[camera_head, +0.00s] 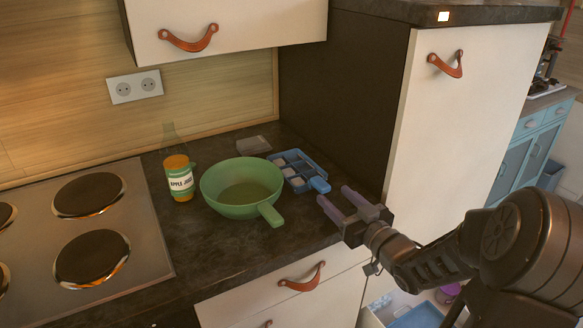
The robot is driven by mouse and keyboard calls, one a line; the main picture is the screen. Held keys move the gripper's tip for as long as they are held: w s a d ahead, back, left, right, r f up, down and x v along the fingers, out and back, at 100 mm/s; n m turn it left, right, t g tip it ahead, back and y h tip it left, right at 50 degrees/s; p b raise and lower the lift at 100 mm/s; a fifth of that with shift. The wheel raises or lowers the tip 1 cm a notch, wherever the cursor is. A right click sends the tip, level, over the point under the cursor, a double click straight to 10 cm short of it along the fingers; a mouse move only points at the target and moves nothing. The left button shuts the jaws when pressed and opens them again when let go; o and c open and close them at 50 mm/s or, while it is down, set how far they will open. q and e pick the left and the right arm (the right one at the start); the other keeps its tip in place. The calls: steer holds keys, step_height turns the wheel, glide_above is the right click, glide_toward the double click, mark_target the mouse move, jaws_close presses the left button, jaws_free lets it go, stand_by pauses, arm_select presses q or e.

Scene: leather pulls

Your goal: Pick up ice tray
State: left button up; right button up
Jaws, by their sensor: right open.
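The blue ice tray (290,163) lies on the dark countertop near the back corner, with its handle (318,185) pointing toward the front right. It has several pale compartments. My right gripper (333,203) reaches in from the right above the counter's front edge. It is open and empty, its fingers pointing left toward the tray's handle, with a small gap between them and the handle. My left gripper is not in view.
A green pan (240,187) stands just left of the tray, its handle toward the front. An apple juice bottle (180,178) stands farther left, beside the stove (92,225). A tall cabinet (455,120) bounds the counter on the right. The front counter is clear.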

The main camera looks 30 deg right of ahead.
mark_target(314, 178)
steer(key=shift+s+r, duration=0.1)
steer(key=shift+s, duration=0.05)
steer(key=shift+w, duration=1.35)
steer(key=w, duration=0.5)
steer(key=shift+w+a+p, duration=0.1)
steer(key=shift+w+p, duration=0.05)
steer(key=shift+p, duration=0.25)
steer(key=shift+c, duration=0.3)
jaws_close()
